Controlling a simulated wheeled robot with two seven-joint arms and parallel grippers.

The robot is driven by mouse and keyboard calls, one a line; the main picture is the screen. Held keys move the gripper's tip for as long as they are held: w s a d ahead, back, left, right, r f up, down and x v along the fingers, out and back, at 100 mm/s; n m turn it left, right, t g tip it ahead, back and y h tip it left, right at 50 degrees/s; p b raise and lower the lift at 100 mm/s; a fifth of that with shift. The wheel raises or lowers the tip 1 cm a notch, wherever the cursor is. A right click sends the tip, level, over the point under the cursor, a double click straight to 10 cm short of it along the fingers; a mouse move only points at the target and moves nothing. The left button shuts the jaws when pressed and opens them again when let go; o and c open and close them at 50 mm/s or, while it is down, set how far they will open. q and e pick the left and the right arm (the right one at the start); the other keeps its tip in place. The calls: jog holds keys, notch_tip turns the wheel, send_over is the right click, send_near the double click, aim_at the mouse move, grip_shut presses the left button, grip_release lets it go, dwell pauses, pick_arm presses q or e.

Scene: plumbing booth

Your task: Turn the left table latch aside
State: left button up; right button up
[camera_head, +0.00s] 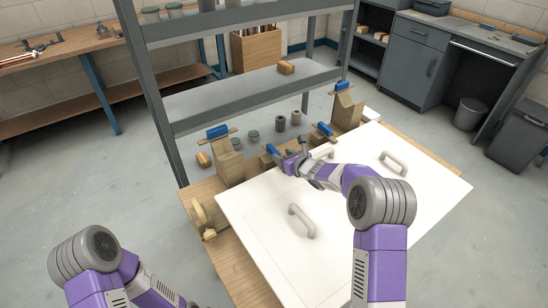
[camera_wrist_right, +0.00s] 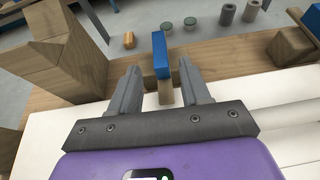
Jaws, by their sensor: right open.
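The left table latch is a wooden piece with a blue block (camera_wrist_right: 160,52) on it, at the back edge of the white panel (camera_head: 258,238). In the right wrist view its wooden part (camera_wrist_right: 165,92) stands between my fingers, with space on both sides. My right gripper (camera_wrist_right: 160,88) is open around it; it also shows in the head view (camera_head: 284,160), where it partly hides the latch. A second blue-topped latch (camera_head: 325,128) stands further right along the same edge. My left arm is at the lower left, its gripper out of the picture.
Wooden stands with blue-topped bars rise at the left (camera_head: 229,162) and the right (camera_head: 346,110) of the panel's back edge. White handles (camera_head: 302,220) stick up from the panel. A grey shelf rack (camera_head: 240,95) stands behind, with small cylinders (camera_head: 280,123) before it.

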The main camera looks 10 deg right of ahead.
aim_at(275, 152)
jog(key=shift+p+x, duration=0.4)
jog(key=shift+x, duration=3.3)
grip_shut()
